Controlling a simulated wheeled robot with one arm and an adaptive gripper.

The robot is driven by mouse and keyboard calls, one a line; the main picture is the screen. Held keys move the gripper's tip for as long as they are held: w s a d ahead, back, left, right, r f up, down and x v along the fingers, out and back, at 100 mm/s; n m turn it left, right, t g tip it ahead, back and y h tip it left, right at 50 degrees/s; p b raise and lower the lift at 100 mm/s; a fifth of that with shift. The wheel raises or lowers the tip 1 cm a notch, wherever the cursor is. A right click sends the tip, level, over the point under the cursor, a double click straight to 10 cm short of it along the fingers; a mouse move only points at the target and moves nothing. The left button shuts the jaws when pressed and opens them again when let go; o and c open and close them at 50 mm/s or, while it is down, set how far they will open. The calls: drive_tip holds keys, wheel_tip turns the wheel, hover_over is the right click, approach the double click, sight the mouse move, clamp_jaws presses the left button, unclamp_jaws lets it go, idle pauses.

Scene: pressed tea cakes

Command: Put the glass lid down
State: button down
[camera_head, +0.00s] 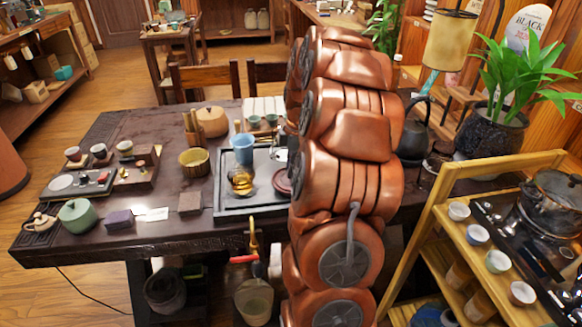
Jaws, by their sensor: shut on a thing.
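My copper-coloured arm stands upright through the middle of the view and hides part of the dark table (180,238). My gripper does not show; it is out of sight, and so is whatever it may hold. I cannot make out a glass lid. On the grey tea tray (232,211) stands an amber glass vessel (241,180), with a blue cup (243,148) behind it. A dark red round dish (283,181) lies at the tray's right, partly behind my arm.
A green teapot (77,215), dark blocks and small cups stand on the table's left. An olive bowl (194,161) and a wooden pot (212,121) stand mid-table. A wooden shelf cart (452,228) with cups and a potted plant (492,130) crowd the right.

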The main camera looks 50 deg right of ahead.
drive_tip(key=c, duration=1)
unclamp_jaws()
drive_tip(key=r, duration=0.8)
drive_tip(key=s+d+r+b, duration=0.1)
drive_tip(key=r, duration=0.3)
drive_tip(key=shift+r, duration=0.1)
